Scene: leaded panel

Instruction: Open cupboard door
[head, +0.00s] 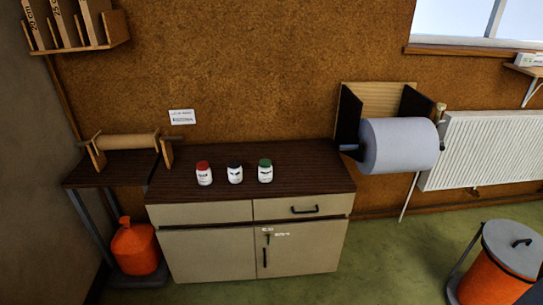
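A low cupboard (213,254) with beige fronts and a dark wood top (310,175) stands against the brown wall. It has two drawers above and two doors below, all looking shut. The right door (305,254) has a dark vertical handle (265,258) near its left edge and a small white label (282,234) near its top. The right drawer has a dark horizontal handle (305,210). No handle shows clearly on the left door. Neither of my grippers is in the head view.
Three small jars (235,173) stand on the cupboard top. An orange container (135,247) sits left under a side table (110,168). A large paper roll (400,146) hangs at right. An orange bin (490,283) stands front right. Green floor before the doors looks clear.

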